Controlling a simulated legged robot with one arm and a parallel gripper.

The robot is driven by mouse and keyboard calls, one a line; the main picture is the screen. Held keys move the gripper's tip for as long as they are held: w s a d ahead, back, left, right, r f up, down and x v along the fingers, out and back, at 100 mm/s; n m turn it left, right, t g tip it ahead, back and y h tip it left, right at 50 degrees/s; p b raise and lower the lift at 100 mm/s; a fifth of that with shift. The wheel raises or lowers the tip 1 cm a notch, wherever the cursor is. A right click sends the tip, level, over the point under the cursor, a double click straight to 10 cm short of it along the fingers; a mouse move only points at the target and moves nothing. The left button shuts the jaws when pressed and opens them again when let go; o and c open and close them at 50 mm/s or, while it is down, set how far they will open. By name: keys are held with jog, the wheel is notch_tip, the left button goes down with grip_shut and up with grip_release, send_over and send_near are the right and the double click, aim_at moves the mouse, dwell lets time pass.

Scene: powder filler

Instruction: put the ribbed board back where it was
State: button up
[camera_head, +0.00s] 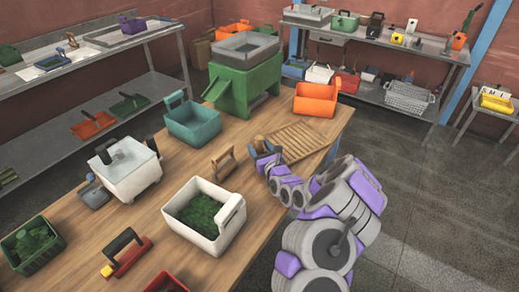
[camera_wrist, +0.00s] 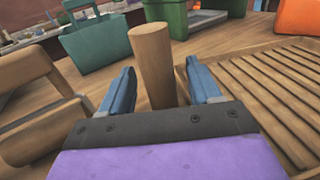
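The ribbed board (camera_head: 297,141) is a flat, slatted wooden board lying on the wooden table near its right edge. It also shows at the right of the wrist view (camera_wrist: 272,88), beside my gripper. My gripper (camera_head: 261,147) is low over the table at the board's left end. In the wrist view its two blue fingers (camera_wrist: 160,85) are apart, with a round wooden peg (camera_wrist: 153,58) between them. A gap shows between the peg and the right finger. I cannot tell whether the peg is part of the board.
A wooden-handled tool (camera_head: 222,162) stands left of my gripper. A white bin (camera_head: 228,224) with green contents is in front. A teal bin (camera_head: 193,121), green machine (camera_head: 243,82) and orange bin (camera_head: 316,99) stand behind. Bare table lies between the bins.

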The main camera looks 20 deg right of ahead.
jog(key=s+p, duration=0.1)
jog(key=s, duration=0.2)
jog(key=s+d+p, duration=0.1)
jog(key=s, duration=0.3)
jog(key=s+p, duration=0.1)
jog(key=s, duration=0.2)
jog(key=shift+s+d, duration=0.25)
jog(key=shift+s, duration=0.1)
jog(key=shift+s+p, duration=0.4)
jog(key=shift+s, duration=0.2)
